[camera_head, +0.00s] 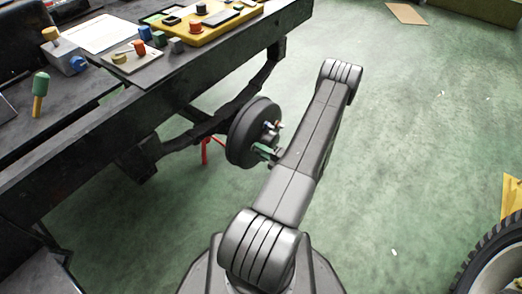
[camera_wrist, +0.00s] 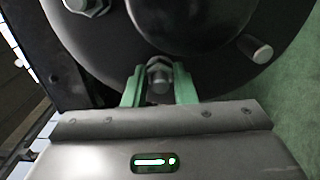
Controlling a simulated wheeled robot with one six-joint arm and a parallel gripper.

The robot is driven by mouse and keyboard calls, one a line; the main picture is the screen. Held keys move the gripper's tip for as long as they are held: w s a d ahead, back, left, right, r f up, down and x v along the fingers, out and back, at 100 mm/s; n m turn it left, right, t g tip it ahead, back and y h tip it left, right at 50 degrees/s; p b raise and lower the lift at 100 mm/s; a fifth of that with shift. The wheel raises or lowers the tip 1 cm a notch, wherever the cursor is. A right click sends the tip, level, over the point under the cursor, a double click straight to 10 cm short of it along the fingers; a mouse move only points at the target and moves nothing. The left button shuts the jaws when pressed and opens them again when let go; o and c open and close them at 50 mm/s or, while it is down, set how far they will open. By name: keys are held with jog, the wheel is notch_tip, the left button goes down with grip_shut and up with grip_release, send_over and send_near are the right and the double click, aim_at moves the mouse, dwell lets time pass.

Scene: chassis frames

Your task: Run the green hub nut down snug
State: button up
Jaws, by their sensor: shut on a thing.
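The dark round wheel hub (camera_head: 243,132) stands upright at the side of the chassis, and its face fills the top of the wrist view (camera_wrist: 120,45). My gripper (camera_wrist: 160,84) has green fingers at the hub's lower edge. They are shut on a hub nut (camera_wrist: 159,74), one finger on each side. The nut looks metallic grey here, and I cannot make out green on it. It sits on a stud close to the hub face; whether it touches the face is unclear. In the head view, my gripper (camera_head: 266,152) is partly hidden by my arm.
Another nut (camera_wrist: 91,4) is at upper left on the hub, and a stud (camera_wrist: 255,47) sticks out at right. The dark chassis frame (camera_head: 150,85) runs along the left. A tire (camera_head: 495,255) lies at lower right. The green floor between is mostly clear.

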dwell(0.4)
jog(key=o, duration=0.7)
jog(key=shift+d, duration=0.1)
jog(key=shift+s+d, duration=0.1)
jog(key=p+v, duration=0.2)
jog(key=v, duration=1.1)
jog(key=shift+s+d, duration=0.2)
jog(key=shift+d, duration=0.05)
jog(key=b+x, duration=0.2)
jog(key=x, duration=1.2)
jog(key=shift+d, duration=0.1)
